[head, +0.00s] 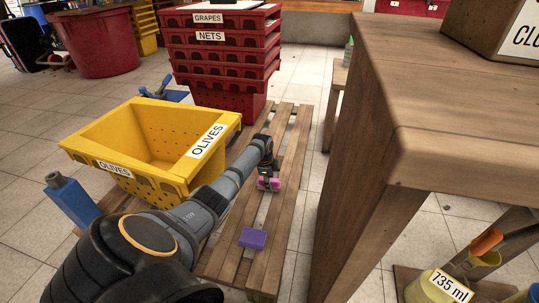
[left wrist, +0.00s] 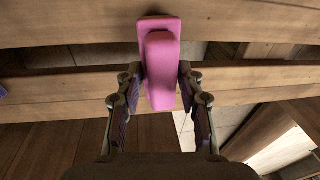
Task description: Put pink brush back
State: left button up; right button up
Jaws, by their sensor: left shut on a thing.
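The pink brush (left wrist: 160,65) lies between the fingers of my left gripper (left wrist: 157,95) in the left wrist view. The fingers are shut on it from both sides. In the head view, my left gripper (head: 268,183) is low over the wooden pallet (head: 284,150), with part of the pink brush (head: 275,184) showing beside it. I cannot tell whether the brush touches the slats. A purple block-shaped thing (head: 253,238) lies on the pallet nearer to me. My right gripper is not in view.
A yellow crate marked OLIVES (head: 120,130) stands on the pallet's left. Stacked red crates (head: 222,60) stand behind it. A wooden table (head: 450,100) rises close on the right.

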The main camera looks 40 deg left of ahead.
pick_arm(q)
jog(key=o, duration=1.2)
